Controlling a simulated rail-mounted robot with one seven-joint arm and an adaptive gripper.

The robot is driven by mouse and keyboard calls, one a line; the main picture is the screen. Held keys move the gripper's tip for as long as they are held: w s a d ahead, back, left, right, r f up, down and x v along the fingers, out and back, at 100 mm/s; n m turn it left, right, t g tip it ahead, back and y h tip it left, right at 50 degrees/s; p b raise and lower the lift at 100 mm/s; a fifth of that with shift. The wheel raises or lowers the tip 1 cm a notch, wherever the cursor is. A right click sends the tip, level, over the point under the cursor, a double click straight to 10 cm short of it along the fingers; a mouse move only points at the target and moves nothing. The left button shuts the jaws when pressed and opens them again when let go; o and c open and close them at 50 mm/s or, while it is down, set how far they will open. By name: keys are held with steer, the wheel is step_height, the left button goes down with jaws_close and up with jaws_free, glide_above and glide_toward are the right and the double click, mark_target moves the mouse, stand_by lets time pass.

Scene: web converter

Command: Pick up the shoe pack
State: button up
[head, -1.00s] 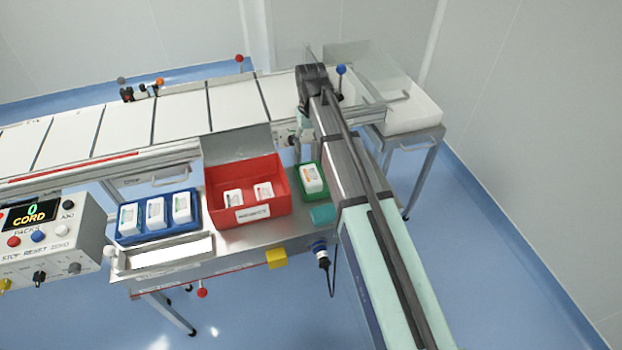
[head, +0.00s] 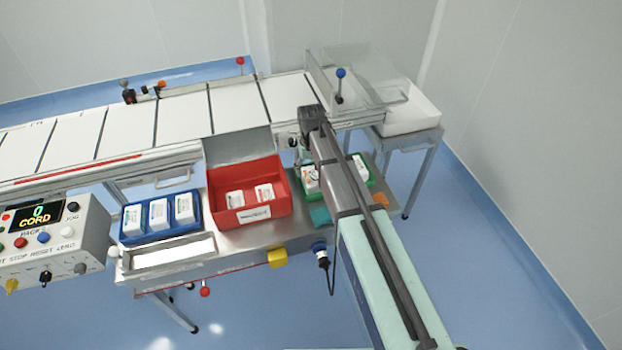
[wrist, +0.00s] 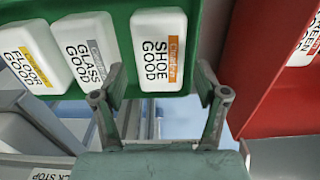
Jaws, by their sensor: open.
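The shoe pack (wrist: 160,50) is a white pack with an orange strip, labelled SHOE GOOD, in a green tray (wrist: 120,22) in the wrist view. In the head view the shoe pack (head: 310,179) shows at the tray's left end, partly covered by my arm. My gripper (wrist: 163,88) is open and empty. In the wrist view its fingertips are spread on either side of the shoe pack's lower end. I cannot tell how far above the pack they are.
A glass pack (wrist: 86,50) and a floor pack (wrist: 33,55) stand beside the shoe pack in the tray. A red bin (head: 222,206) holding packs is close by, and a blue tray (head: 160,236) lies farther left. The conveyor (head: 235,103) runs behind.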

steer(key=shift+f, duration=1.4)
steer(key=c, duration=1)
steer(key=shift+r, duration=0.2)
